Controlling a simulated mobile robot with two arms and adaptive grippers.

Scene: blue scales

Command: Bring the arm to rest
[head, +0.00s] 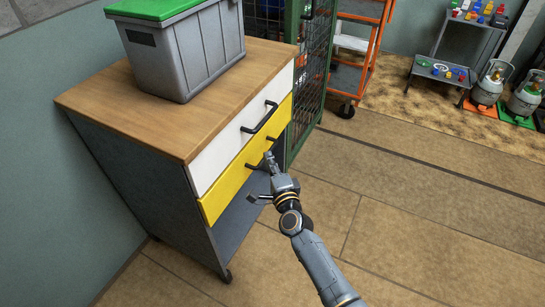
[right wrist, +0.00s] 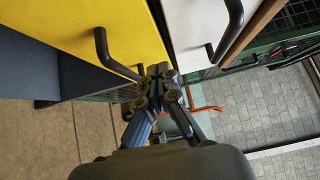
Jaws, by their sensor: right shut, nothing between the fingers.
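My right gripper (head: 269,161) reaches in from the lower right in the head view, at the front of the yellow drawer (head: 232,182). Its fingers are shut with nothing between them. In the right wrist view the gripper's fingertips (right wrist: 160,72) meet close by the dark handle (right wrist: 112,55) of the yellow drawer; I cannot tell whether they touch it. The gripper hides part of that handle in the head view. My left gripper is not in view.
The wood-topped cabinet (head: 120,118) has a white drawer (head: 222,147) with a dark handle (head: 260,117) above the yellow one. A grey bin (head: 200,55) with a green lid stands on top. A green mesh cage (head: 312,75) stands behind. Floor (head: 400,210) at right is clear.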

